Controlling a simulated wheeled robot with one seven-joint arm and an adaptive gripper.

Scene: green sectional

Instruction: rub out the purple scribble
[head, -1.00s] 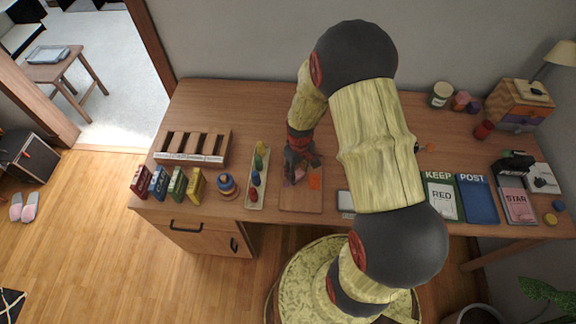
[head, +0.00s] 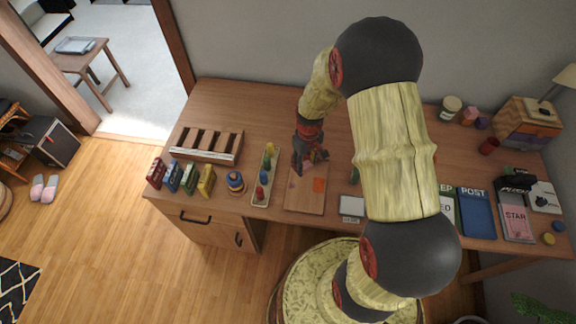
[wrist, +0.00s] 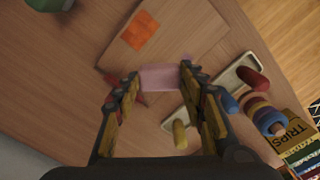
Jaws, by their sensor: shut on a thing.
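My gripper (wrist: 158,82) is shut on a pink block (wrist: 160,78), which looks like an eraser. It is over the back edge of a wooden board (head: 306,204) on the desk. In the head view, a small faint purple mark (head: 292,185) shows on the board, left of an orange scribble (head: 319,185). The orange scribble also shows in the wrist view (wrist: 141,31). A faint pinkish patch beside the block in the wrist view may be part of the purple scribble; the block and fingers hide some of it. I cannot tell whether the block touches the board.
A tray of coloured pegs (head: 260,191) stands close left of the board, with a ring stacker (head: 235,183) and small boxes (head: 189,178) beyond. A slotted wooden rack (head: 207,145) is behind them. A grey-framed tablet-like thing (head: 351,206) lies right of the board.

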